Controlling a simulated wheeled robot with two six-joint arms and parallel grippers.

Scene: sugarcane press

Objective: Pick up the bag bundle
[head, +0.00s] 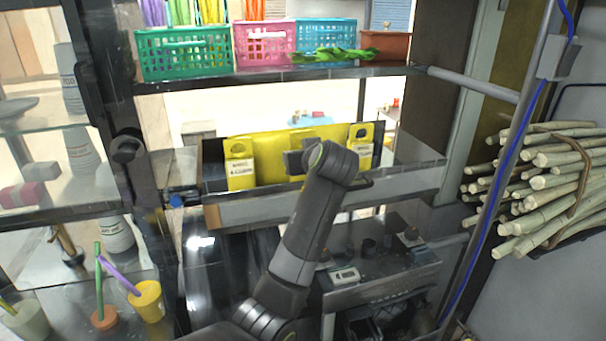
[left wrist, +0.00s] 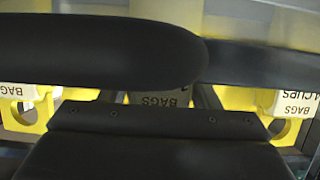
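Yellow bag bundles with white labels stand in a dark shelf bin. The left bundle (head: 240,165) and the right bundle (head: 360,138) each have a round handle hole. A middle bundle is mostly hidden behind my left arm in the head view; its upside-down "BAGS" label (left wrist: 165,99) shows in the left wrist view, between dark gripper parts. My left gripper (head: 299,162) is at the middle of the bin, close to this bundle. Its fingertips are largely hidden, so I cannot tell whether it is open, shut or touching the bundle. My right gripper is out of view.
The bin's front rail (head: 400,181) runs below the bundles. A shelf above holds a green basket (head: 185,68), a pink basket (head: 264,60) and a blue basket (head: 310,38). Sugarcane stalks (head: 545,185) are stacked at the right. Cups stand on shelves at the left.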

